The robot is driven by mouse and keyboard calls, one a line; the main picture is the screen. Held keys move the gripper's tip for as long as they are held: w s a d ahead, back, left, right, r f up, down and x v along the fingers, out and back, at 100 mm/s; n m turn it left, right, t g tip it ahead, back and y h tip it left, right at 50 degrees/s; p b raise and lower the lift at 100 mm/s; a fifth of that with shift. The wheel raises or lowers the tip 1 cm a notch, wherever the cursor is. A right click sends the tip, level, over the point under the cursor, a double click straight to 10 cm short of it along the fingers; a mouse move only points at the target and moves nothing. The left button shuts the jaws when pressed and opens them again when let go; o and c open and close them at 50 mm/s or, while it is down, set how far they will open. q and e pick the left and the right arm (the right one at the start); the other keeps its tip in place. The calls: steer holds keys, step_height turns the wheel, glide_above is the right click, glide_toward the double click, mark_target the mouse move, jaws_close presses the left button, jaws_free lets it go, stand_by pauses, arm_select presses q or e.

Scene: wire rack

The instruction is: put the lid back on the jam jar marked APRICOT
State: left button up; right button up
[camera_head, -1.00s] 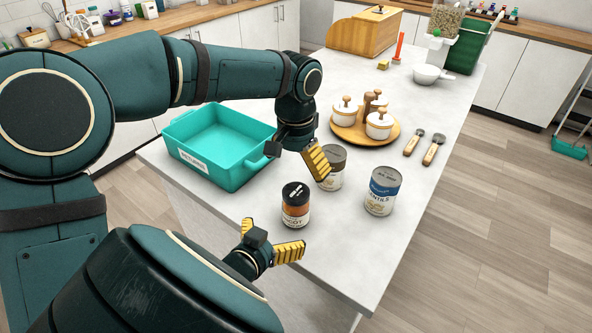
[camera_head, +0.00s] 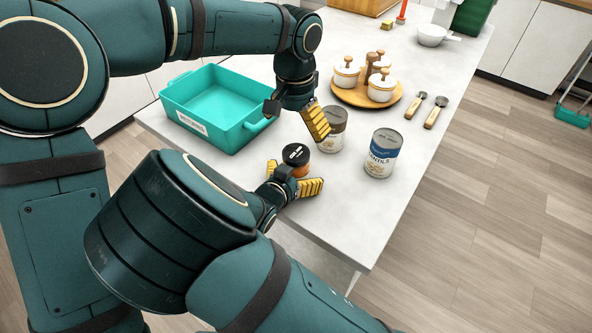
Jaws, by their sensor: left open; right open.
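A small jar (camera_head: 302,169) with orange-brown contents and a black lid (camera_head: 296,153) stands on the white counter; its label is mostly hidden, and I cannot read APRICOT on it. My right gripper (camera_head: 292,180) is open, its yellow fingers spread close in front of the jar and covering its lower part. I cannot tell whether it touches the jar. My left gripper (camera_head: 296,116) is open and empty above the counter, between the teal tray and a brown-grey can, behind the jar. I make out no separate loose lid or open jar.
The teal tray (camera_head: 185,119) is at the left. The brown-grey can (camera_head: 333,141) and a blue-labelled can (camera_head: 382,155) stand right of the jar. A round wooden tray (camera_head: 347,95) holds white pots; two wooden-handled utensils (camera_head: 435,116) lie nearby. The front-right counter is clear.

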mark_target(296, 152)
arm_select(q)
steer(key=shift+d+r, duration=0.1)
steer(key=shift+d, duration=0.05)
arm_select(e)
steer(key=shift+d+f, duration=0.15)
arm_select(q)
steer(key=shift+s+d, duration=0.1)
arm_select(e)
jaws_close()
arm_select(q)
steer(key=n, duration=0.4)
steer(key=shift+f, duration=0.2)
arm_select(e)
steer(key=shift+s, duration=0.1)
arm_select(q)
steer(key=n, duration=0.5)
steer(key=shift+a+r, duration=0.15)
steer(key=shift+a, duration=0.05)
arm_select(e)
steer(key=shift+f, duration=0.1)
arm_select(q)
steer(key=shift+f, duration=4)
arm_select(e)
steer(key=shift+s, duration=0.1)
arm_select(q)
steer(key=c, duration=1.4)
